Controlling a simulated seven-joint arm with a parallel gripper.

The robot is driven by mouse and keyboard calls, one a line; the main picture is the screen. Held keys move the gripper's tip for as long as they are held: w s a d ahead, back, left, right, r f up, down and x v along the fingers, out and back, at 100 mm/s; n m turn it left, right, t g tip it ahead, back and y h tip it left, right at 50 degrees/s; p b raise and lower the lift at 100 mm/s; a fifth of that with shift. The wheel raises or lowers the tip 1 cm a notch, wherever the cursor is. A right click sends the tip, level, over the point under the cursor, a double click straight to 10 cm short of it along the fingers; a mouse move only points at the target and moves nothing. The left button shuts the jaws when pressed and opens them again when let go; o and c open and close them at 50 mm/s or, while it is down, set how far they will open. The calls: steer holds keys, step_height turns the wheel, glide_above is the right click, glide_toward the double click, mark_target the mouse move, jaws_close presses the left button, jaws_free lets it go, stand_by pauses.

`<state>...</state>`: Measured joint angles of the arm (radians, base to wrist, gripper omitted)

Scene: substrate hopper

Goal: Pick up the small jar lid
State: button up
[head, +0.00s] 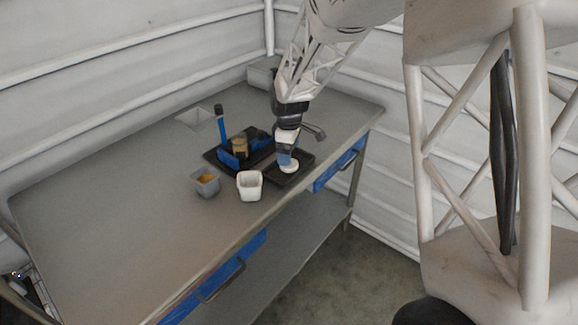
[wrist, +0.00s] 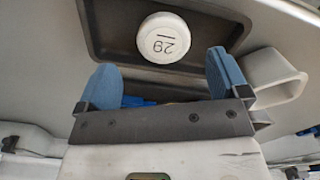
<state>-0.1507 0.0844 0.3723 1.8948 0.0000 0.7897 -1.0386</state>
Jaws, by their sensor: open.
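The small jar lid (wrist: 163,38) is a round white cap marked "29". It lies in a dark shallow tray (wrist: 100,40), and in the head view the lid (head: 289,168) shows just under my gripper. My gripper (wrist: 165,80) has two blue fingers, spread apart with nothing between them. In the wrist view the lid lies beyond the fingertips, roughly centred between them. In the head view my gripper (head: 286,157) points down over the tray (head: 303,172) and hides part of it. I cannot tell whether the fingertips touch the lid.
A white square cup (head: 249,188) stands left of the tray, with a grey cup (head: 206,184) holding orange-brown stuff beside it. A blue device with a brown jar (head: 239,148) stands behind. A grey box (head: 262,72) is at the back. The table's left part (head: 100,210) is clear.

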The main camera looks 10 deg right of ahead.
steer(key=shift+s+f, duration=0.2)
steer(key=shift+f, duration=2.15)
steer(key=shift+c, duration=0.4)
steer(key=c, duration=0.9)
steer(key=shift+r, duration=0.1)
steer(key=shift+r, duration=0.45)
steer(key=r, duration=0.2)
steer(key=shift+s+r, duration=0.2)
steer(key=shift+r, duration=0.1)
steer(key=s+d+r, duration=0.1)
steer(key=s+d, duration=0.1)
steer(key=s, duration=1.3)
steer(key=shift+s+d+r, duration=0.15)
steer(key=shift+s+d, duration=0.05)
steer(key=shift+s, duration=0.05)
